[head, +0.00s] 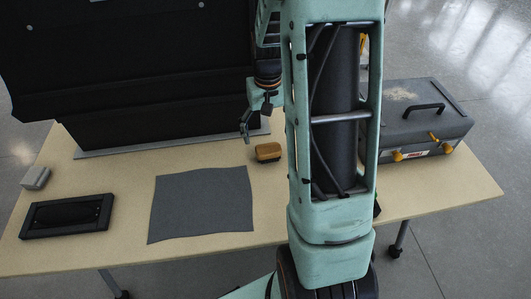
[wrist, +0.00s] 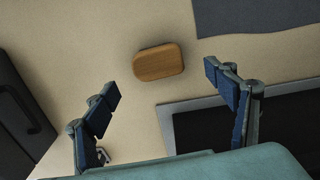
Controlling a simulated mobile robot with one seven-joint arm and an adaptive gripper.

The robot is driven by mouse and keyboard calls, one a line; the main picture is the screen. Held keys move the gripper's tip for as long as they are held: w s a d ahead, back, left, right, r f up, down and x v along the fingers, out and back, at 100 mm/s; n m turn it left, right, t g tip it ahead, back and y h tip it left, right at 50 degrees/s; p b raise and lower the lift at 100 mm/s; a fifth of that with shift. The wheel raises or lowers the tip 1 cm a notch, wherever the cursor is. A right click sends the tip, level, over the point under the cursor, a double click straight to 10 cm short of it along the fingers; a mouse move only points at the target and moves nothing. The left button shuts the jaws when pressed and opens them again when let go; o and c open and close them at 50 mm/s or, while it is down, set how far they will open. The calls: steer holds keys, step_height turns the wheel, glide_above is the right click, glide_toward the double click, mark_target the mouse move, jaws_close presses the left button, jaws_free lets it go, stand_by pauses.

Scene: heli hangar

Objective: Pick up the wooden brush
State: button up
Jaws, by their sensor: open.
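The wooden brush (head: 268,152) is a small brown block with rounded corners. It lies on the table (head: 203,265) just right of the grey cloth in the head view. In the wrist view the brush (wrist: 158,62) shows its wood-grained top, beyond my fingertips and roughly centred between them. My gripper (wrist: 160,84) is open and empty, its two blue-padded fingers spread wide. In the head view my gripper (head: 247,122) hangs above the table, behind and a little left of the brush, apart from it. My arm hides part of the table to the right of the brush.
A grey cloth (head: 201,204) lies flat left of the brush. A black frame (head: 67,216) and a small grey block (head: 36,177) lie at the left. A large black case (head: 130,80) stands behind. A grey toolbox (head: 425,120) with yellow latches stands at the right.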

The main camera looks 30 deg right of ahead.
mark_target(269, 148)
steer(key=f+b, duration=0.1)
steer(key=f, duration=0.7)
steer(key=shift+d, duration=0.2)
steer(key=c, duration=1.3)
